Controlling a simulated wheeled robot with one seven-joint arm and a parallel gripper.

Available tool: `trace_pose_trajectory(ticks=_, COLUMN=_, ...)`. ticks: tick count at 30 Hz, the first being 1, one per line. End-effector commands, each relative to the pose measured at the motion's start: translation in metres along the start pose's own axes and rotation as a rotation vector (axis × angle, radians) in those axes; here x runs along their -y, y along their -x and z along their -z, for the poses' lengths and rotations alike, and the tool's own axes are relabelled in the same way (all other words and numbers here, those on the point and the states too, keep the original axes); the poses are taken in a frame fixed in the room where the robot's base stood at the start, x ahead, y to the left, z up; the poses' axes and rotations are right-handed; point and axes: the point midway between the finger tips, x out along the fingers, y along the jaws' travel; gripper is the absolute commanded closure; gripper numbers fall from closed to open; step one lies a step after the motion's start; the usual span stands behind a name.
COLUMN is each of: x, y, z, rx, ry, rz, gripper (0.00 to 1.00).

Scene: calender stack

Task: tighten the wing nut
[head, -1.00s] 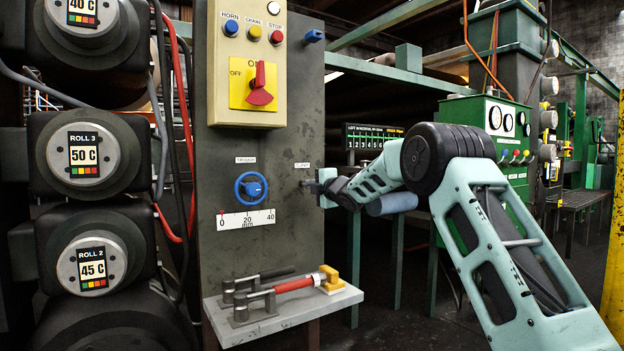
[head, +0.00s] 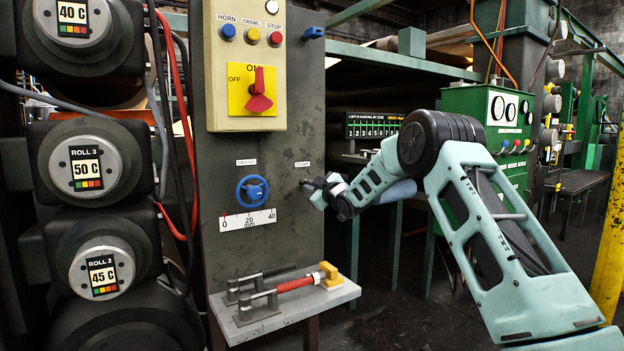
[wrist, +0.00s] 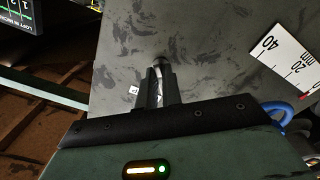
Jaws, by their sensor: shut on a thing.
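My gripper (head: 312,188) is at the right side of the upright grey panel (head: 290,225), just below the small "CLAMP" label. In the wrist view my gripper (wrist: 158,88) points at the panel face, its two dark fingers close together. A narrow bright metal piece (wrist: 159,92) shows between them; I take it to be the wing nut, and the jaws are shut on it. Its wings and thread are mostly hidden by the fingers, so I cannot tell how far it is turned or whether it sits against the panel.
A blue handwheel (head: 252,191) and a millimetre scale (head: 248,220) are left of my gripper. A shelf (head: 335,296) with a red-handled toggle clamp (head: 296,284) juts out below.

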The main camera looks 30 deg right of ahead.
Motion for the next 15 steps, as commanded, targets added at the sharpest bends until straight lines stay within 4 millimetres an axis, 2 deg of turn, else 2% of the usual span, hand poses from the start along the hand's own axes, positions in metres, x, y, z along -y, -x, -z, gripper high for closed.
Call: trace_pose_trajectory(ticks=15, x=0.0002, y=0.0004, z=0.0020, rx=0.003, ry=-0.492, rz=0.001, gripper=1.00)
